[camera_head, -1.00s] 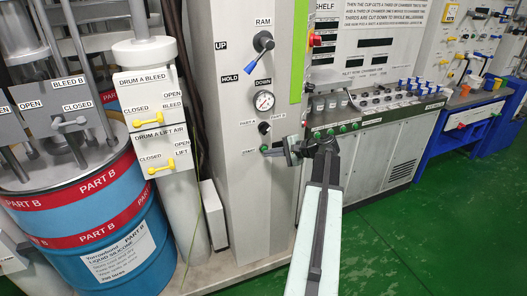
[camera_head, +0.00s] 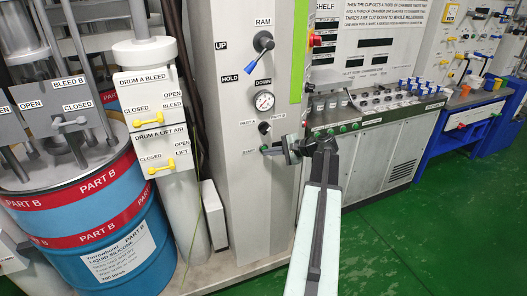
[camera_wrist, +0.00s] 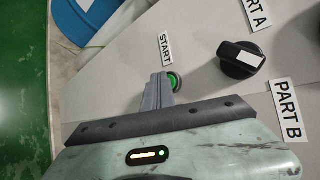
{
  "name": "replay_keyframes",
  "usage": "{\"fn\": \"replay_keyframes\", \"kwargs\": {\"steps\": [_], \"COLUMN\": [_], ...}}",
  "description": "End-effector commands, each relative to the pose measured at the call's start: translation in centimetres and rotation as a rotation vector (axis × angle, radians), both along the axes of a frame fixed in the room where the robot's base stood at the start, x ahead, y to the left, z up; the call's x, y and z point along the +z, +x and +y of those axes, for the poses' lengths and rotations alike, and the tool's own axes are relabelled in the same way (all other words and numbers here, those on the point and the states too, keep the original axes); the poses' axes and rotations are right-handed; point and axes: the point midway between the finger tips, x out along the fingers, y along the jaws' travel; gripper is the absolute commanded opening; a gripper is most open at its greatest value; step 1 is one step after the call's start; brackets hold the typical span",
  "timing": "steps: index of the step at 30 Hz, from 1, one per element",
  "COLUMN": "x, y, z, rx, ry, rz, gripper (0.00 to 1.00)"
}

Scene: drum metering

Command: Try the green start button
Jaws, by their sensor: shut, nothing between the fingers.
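The green start button (camera_wrist: 173,82) is a small round button on the grey panel, beside a "START" label (camera_wrist: 165,50) in the wrist view. My gripper (camera_wrist: 160,80) is shut and empty, with its fingertips at the button and partly covering it. Whether the tips touch or press it, I cannot tell. In the head view my gripper (camera_head: 268,150) reaches the grey column from the right, at the button's spot. The button itself is mostly hidden there.
A black knob (camera_wrist: 241,59) sits beside the button, between the "PART A" and "PART B" labels. Above are a pressure gauge (camera_head: 264,101) and the ram lever (camera_head: 263,42). A blue Part B drum (camera_head: 120,240) stands at left. Green floor (camera_head: 430,220) is clear at right.

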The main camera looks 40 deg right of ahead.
Motion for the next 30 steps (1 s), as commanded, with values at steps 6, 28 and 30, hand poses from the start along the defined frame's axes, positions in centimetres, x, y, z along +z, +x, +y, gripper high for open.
{"fn": "replay_keyframes", "kwargs": {"steps": [6,28,30], "x": [0.0,0.0,0.0], "y": [0.0,-1.8,-2.2], "z": [0.0,0.7,0.9], "rx": [-0.001,0.000,-0.001], "ry": [0.000,0.000,0.000], "rz": [-0.001,0.000,0.000], "gripper": [0.00,0.00,0.00]}}
